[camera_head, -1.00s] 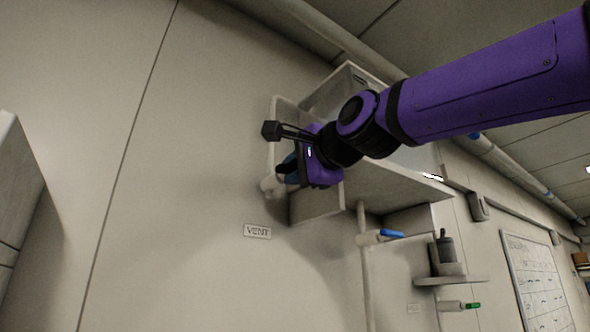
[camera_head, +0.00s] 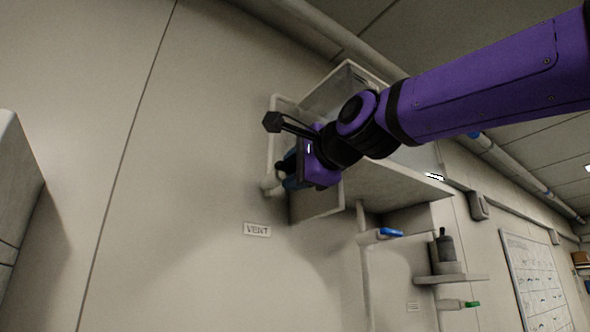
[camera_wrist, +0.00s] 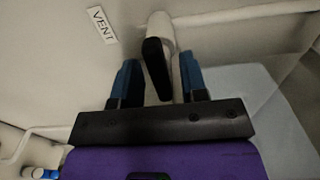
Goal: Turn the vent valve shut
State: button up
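The vent valve shows in the wrist view as a black lever handle (camera_wrist: 157,68) on a white pipe fitting. In the head view its white pipe (camera_head: 271,183) shows beside my gripper, and the lever is hidden. My gripper (camera_wrist: 160,68) has its two blue fingers apart, one on each side of the black lever. A small gap shows to the right of the lever; whether the left finger touches it I cannot tell. My gripper also shows in the head view (camera_head: 288,168), close to the wall.
A VENT label (camera_head: 257,230) is on the wall below. A pale box-like housing (camera_head: 318,203) stands right behind my gripper. A blue-handled valve (camera_head: 390,233) and a green-handled valve (camera_head: 472,304) are lower right, near a small shelf (camera_head: 450,280).

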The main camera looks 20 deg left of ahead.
jog(key=shift+s+d, duration=0.1)
jog(key=v, duration=1)
jog(key=shift+s+d, duration=0.2)
dwell(0.4)
jog(key=w+d+f+n+g+h, duration=0.15)
jog(key=d+f+n+h, duration=0.5)
jog(key=d+f, duration=1.55)
jog(key=s+d+f+g+h, duration=0.1)
jog(key=s+d+f+h, duration=0.1)
jog(key=d+f, duration=0.3)
jog(key=s+d+f+n+g+h, duration=0.1)
jog(key=s+d+f+h, duration=0.2)
jog(key=f, duration=0.7)
jog(key=s+d+f+g+h, duration=0.2)
jog(key=s+d+f, duration=0.4)
jog(key=f, duration=0.2)
jog(key=shift+d+h, duration=0.3)
jog(key=shift+h, duration=0.05)
jog(key=shift+s+f, duration=0.1)
jog(key=shift+s, duration=0.05)
